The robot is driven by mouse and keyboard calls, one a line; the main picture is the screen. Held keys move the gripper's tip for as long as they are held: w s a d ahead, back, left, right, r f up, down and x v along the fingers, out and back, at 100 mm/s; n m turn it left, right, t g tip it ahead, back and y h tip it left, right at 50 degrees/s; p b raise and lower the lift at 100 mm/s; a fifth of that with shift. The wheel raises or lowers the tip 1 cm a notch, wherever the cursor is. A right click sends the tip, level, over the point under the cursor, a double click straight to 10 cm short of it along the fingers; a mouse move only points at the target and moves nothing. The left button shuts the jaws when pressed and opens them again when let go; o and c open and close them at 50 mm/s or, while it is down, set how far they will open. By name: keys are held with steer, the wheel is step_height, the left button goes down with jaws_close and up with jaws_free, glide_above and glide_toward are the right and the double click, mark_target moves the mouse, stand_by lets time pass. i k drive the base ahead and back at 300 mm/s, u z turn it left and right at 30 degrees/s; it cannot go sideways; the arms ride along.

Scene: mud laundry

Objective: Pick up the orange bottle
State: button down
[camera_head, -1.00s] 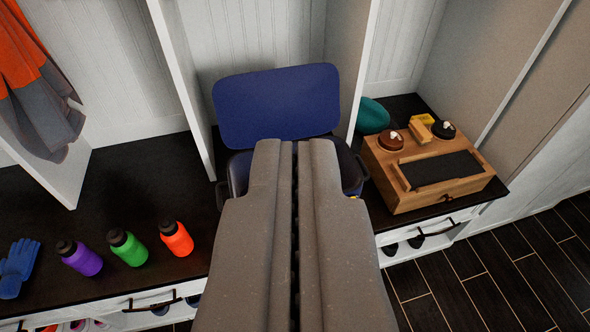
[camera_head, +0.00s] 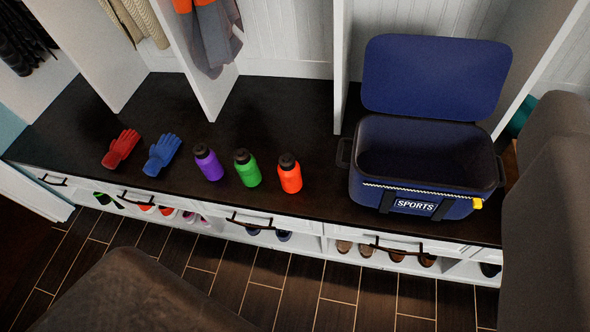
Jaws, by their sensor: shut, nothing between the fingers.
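The orange bottle (camera_head: 289,176) with a black cap stands upright on the dark bench top (camera_head: 290,118), fully in view. It is the rightmost of three bottles, just right of the green bottle (camera_head: 247,169). The purple bottle (camera_head: 208,163) stands left of the green one. My gripper (camera_head: 560,120) shows as a large grey shape at the right edge, partly cut off by the frame. It is shut and empty, far to the right of the orange bottle and apart from it.
An open blue sports bag (camera_head: 412,197) stands right of the bottles, its lid raised. Red (camera_head: 122,149) and blue gloves (camera_head: 162,155) lie to the left. White dividers rise behind. Shoes sit in cubbies below the bench. Bare bench separates the orange bottle and bag.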

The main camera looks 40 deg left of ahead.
mark_target(289, 171)
steer(key=z, duration=0.05)
steer(key=k, duration=1.05)
steer(key=u, duration=0.75)
steer(key=i, duration=1.5)
steer(key=z, duration=0.75)
